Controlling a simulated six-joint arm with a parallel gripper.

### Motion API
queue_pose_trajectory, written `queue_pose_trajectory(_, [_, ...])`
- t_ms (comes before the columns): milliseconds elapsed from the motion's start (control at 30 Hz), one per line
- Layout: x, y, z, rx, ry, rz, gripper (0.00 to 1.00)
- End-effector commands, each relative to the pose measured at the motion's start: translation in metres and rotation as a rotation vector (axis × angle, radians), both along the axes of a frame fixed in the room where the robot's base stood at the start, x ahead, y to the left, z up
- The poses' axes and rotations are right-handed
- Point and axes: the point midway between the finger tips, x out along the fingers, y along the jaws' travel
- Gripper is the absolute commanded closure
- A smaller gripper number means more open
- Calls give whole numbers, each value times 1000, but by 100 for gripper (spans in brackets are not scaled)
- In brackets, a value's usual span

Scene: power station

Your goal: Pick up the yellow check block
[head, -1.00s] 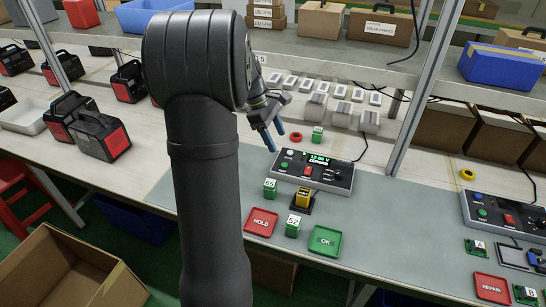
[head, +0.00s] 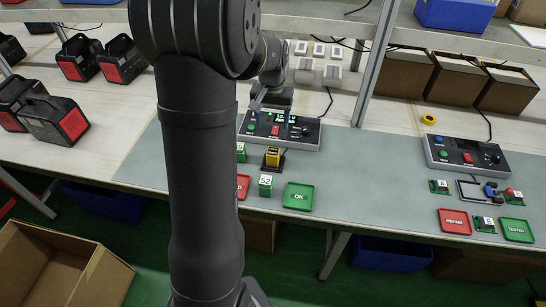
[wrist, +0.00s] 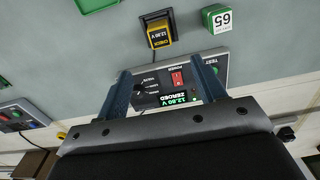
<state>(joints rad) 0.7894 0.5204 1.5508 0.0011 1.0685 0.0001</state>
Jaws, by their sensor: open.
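The yellow check block (head: 272,157) sits in a black cradle (head: 268,168) on the grey mat, in front of the tester (head: 300,133). My gripper (head: 262,105) hangs over the tester, behind the block in the head view. In the wrist view its two blue fingers (wrist: 165,82) are spread with the tester showing between them and nothing held. The tester display reads 12.80 V ZEROED.
Green block 65 (wrist: 216,18) is beside the check block. Green block 52 (head: 265,186) stands in front of it, near the green OK tray (head: 298,197) and partly hidden red tray (head: 243,186). A second tester (head: 465,155) is at right. Open mat lies between the testers.

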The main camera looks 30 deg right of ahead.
Motion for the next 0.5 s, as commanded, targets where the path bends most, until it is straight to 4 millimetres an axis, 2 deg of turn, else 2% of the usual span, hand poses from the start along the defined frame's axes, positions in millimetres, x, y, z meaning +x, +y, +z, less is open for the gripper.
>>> queue_pose_trajectory(300, [0,1,-67,4,5,3,36])
queue_pose_trajectory(500, [0,1,-103,3,4,4,36])
